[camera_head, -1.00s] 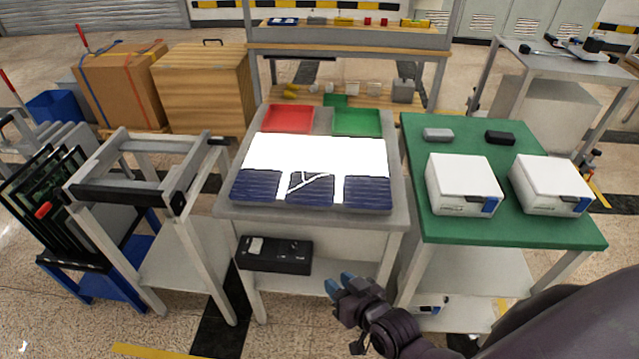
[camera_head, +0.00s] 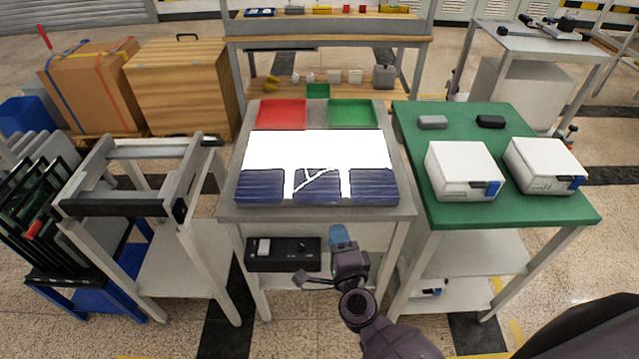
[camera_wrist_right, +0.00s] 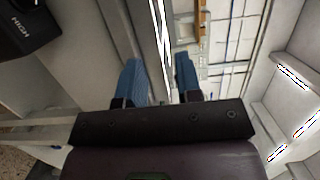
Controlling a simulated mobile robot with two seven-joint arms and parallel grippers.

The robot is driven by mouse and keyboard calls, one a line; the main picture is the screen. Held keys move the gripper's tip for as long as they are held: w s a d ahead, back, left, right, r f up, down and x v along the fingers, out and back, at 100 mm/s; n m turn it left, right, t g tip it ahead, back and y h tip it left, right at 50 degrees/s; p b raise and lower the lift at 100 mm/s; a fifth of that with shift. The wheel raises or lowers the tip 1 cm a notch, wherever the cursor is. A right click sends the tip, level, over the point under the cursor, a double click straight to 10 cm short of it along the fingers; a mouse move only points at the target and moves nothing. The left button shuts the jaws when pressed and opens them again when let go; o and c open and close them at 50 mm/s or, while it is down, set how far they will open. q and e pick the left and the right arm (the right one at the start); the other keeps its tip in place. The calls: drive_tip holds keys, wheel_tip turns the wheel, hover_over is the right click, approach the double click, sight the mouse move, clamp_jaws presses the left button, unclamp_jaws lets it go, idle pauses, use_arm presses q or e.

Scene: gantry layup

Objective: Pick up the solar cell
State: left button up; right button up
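Three dark blue solar cells lie in a row along the front of a bright white lit panel (camera_head: 315,149) on the middle table: a left cell (camera_head: 262,186), a middle cell (camera_head: 317,188) and a right cell (camera_head: 374,187). The middle cell has a jagged white line across it, like a crack. My right gripper (camera_head: 340,236) is in front of the table's front edge, nearer than the cells and apart from them. In the right wrist view its two blue fingers (camera_wrist_right: 159,78) stand apart with nothing between them. No cell is recognisable there. My left gripper is not in view.
A red tray (camera_head: 281,113) and a green tray (camera_head: 352,113) sit behind the lit panel. A black box (camera_head: 283,254) is under the tabletop. A green table (camera_head: 545,209) with two white boxes stands to the right, a grey frame stand (camera_head: 125,202) to the left.

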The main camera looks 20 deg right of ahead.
approach(317, 185)
drive_tip(key=shift+w+f+b, duration=0.1)
drive_tip(key=shift+w+b, duration=0.25)
drive_tip(key=shift+w, duration=1)
clamp_jaws()
